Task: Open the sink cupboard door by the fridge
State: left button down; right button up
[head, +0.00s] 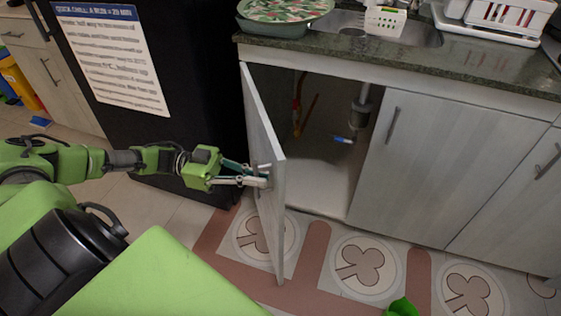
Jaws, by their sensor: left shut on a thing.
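The sink cupboard door by the fridge (262,150) is swung well open, standing out from the cabinet on its left-hand hinge side. My left gripper (262,179) is shut on the door's handle at the outer face, near the door's free edge. The handle is mostly hidden by the fingers. The cupboard interior (318,140) shows pipes and a bare floor. Of my right gripper, only a small green piece that may be part of my right arm shows at the bottom edge; its fingers are not visible.
The black fridge (170,60) with a paper notice stands left of the open door. A second cupboard door (415,160) to the right is closed. The granite counter (450,62) holds a tray, a white basket and a dish rack. Patterned floor tiles in front are clear.

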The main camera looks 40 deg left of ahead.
pick_arm(q)
jog(key=shift+s+a, duration=0.8)
jog(key=shift+a, duration=0.05)
pick_arm(e)
jog(key=shift+s+f, duration=0.3)
jog(key=shift+f, duration=0.4)
jog(key=shift+w, duration=0.2)
pick_arm(q)
jog(key=c, duration=2.5)
grip_release()
pick_arm(e)
jog(key=shift+w+r, duration=0.1)
jog(key=shift+r, duration=0.1)
pick_arm(q)
jog(key=shift+a, duration=0.1)
